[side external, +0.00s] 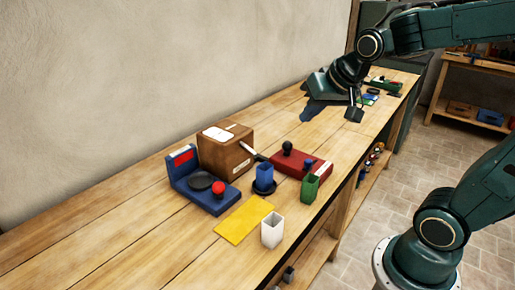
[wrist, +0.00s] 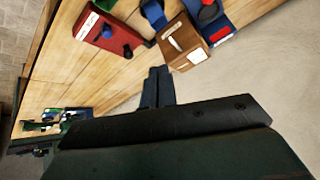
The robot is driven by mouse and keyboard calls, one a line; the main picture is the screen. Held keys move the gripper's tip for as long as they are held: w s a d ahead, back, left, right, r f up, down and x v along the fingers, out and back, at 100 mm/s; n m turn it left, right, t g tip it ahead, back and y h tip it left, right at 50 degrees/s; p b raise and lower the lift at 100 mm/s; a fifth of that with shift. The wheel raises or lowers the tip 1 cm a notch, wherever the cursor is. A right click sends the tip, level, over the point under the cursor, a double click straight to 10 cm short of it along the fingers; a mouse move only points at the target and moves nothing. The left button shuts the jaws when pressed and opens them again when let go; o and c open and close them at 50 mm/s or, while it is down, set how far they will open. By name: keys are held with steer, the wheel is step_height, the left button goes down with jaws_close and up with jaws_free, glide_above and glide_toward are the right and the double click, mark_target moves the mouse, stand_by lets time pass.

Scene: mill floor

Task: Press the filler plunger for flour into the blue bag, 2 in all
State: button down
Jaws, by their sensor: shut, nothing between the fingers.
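The blue bag (side external: 264,175), a small open-topped blue container, stands upright on a round black dish. It also shows in the wrist view (wrist: 152,12). Beside it is a brown box (side external: 226,150) with a white patch on top and a bar sticking out towards the bag; the box also shows in the wrist view (wrist: 183,41). I cannot tell which part is the filler plunger. My gripper (side external: 353,115) is shut and empty, above the bench, apart from these things.
A blue unit (side external: 208,197) with a red button and black disc stands at left. A green container (side external: 310,187), a white container (side external: 271,231) and a yellow mat (side external: 243,220) are near the front edge. Small items (side external: 386,86) lie at the far end. The near-left bench is clear.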

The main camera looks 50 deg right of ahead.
steer(key=w+d+f+m+t+h, duration=0.1)
steer(key=w+d+f+m, duration=0.25)
steer(key=w+d, duration=0.5)
steer(key=m+h, duration=0.2)
steer(key=m, duration=0.3)
glide_above(289, 144)
steer(key=shift+t, duration=0.3)
step_height(289, 144, down, 4)
steer(key=shift+f, duration=0.1)
steer(key=shift+f, duration=4.35)
